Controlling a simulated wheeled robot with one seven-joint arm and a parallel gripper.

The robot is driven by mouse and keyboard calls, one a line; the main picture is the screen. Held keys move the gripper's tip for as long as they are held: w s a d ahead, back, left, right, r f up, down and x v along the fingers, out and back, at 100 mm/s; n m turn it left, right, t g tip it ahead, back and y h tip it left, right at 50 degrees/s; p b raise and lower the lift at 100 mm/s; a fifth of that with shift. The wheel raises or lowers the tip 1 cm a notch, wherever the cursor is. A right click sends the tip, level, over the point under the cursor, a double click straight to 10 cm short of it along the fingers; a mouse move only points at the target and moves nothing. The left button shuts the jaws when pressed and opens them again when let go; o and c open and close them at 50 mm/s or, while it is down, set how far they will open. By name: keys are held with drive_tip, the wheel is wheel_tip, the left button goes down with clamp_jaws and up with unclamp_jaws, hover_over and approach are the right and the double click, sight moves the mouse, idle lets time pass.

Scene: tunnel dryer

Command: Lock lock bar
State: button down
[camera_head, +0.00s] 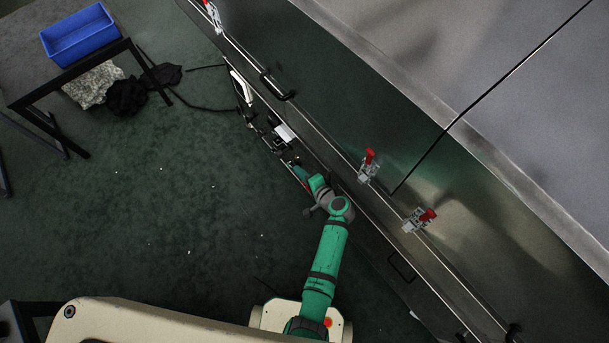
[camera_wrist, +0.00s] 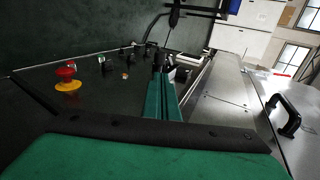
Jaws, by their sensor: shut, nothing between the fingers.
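Red-handled toggle clamps sit along the dryer's edge in the head view: one near the middle (camera_head: 368,166), one lower right (camera_head: 419,219), and one at the top (camera_head: 212,14). I cannot tell which part is the lock bar. My gripper (camera_head: 298,172) is beside the dryer's side, left of the middle clamp and apart from it. It is small and partly hidden by my wrist there. In the wrist view my green fingers (camera_wrist: 162,76) are together and empty, pointing along the side of the dryer.
The steel dryer (camera_head: 510,190) fills the right, with black handles (camera_head: 276,88) (camera_head: 401,268). In the wrist view a dark panel carries a red-and-yellow emergency stop (camera_wrist: 67,77) and several knobs. A blue crate (camera_head: 80,34) stands on a table. Green floor at left is mostly clear.

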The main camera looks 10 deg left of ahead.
drive_tip(key=v, duration=0.2)
drive_tip(key=shift+s+d+r, duration=0.15)
drive_tip(key=shift+s+d, duration=0.05)
drive_tip(key=shift+s, duration=0.1)
idle(0.4)
drive_tip(key=s+d+r+n+t+h, duration=0.15)
drive_tip(key=s+d+h, duration=0.25)
drive_tip(key=s, duration=0.6)
drive_tip(key=s+d+n+h, duration=0.2)
drive_tip(key=s+d+h, duration=0.15)
drive_tip(key=s, duration=0.65)
drive_tip(key=s+r+n+t, duration=0.1)
drive_tip(key=s+r, duration=0.3)
drive_tip(key=r, duration=0.4)
drive_tip(key=s+r+n+t+h, duration=0.1)
drive_tip(key=s+r, duration=0.3)
drive_tip(key=r, duration=0.5)
drive_tip(key=s+r+n+t, duration=0.3)
drive_tip(key=s+r, duration=0.1)
drive_tip(key=r, duration=0.5)
drive_tip(key=shift+s+r+n, duration=0.2)
drive_tip(key=shift+s+n, duration=0.15)
